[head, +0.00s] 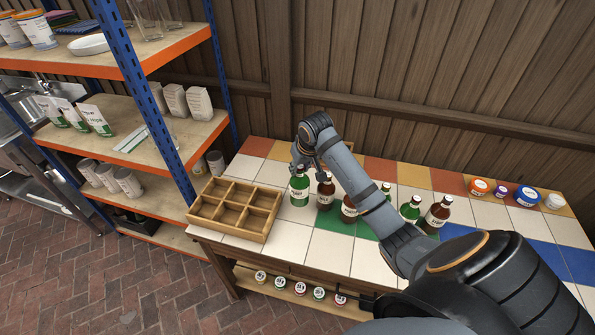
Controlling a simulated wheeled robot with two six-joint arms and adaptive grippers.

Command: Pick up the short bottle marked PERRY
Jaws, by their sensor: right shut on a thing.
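A short green bottle (299,190) with a white label stands at the left end of a group of bottles on the tiled table, just right of the wooden crate. The label print is too small to read for certain. My right gripper (302,168) comes down from above and is shut on the green bottle's neck. The bottle looks upright; whether its base touches the tiles I cannot tell. A brown bottle (325,192) stands close on its right. My left gripper is not in view.
An empty wooden crate with several compartments (228,231) sits at the table's left end. More bottles, including a green one (410,209) and a brown one (436,214), stand right of my forearm. Round tubs (526,196) line the back right. Shelving (140,150) rises at the left.

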